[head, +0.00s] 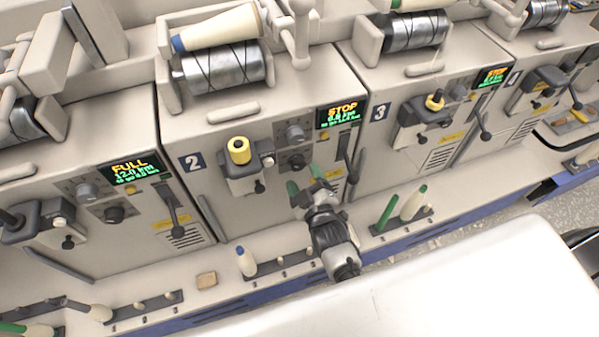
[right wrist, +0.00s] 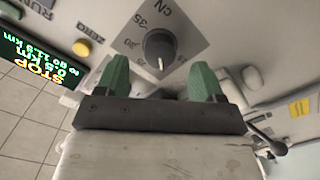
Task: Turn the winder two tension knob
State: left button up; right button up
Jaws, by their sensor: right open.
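Winder two, marked with a 2 (head: 193,162), stands in the middle of the head view. In the right wrist view, a dark knob (right wrist: 160,47) with a pale pointer line sits on a grey dial plate with numbers and "CN". My right gripper (head: 305,182) is in front of the panel, below the knobs. Its green fingers (right wrist: 160,82) are apart and empty, with the knob beyond and between them, apparently not touched. My left gripper is not in view.
A STOP display (head: 341,114) and a dark lever (head: 343,147) sit right of the knobs. A yellow-topped unit (head: 239,152) is to their left. A green tube (head: 388,208) and a cream cone (head: 413,203) stand on the ledge, right of my gripper.

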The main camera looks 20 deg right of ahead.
aim_at(299, 167)
jog(key=shift+w+b, duration=0.45)
jog(key=shift+w, duration=1.1)
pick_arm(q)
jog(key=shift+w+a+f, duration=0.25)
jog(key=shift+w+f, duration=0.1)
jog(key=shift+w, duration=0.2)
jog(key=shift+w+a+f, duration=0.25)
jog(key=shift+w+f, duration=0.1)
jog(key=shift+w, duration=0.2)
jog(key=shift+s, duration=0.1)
pick_arm(e)
jog(key=c, duration=0.9)
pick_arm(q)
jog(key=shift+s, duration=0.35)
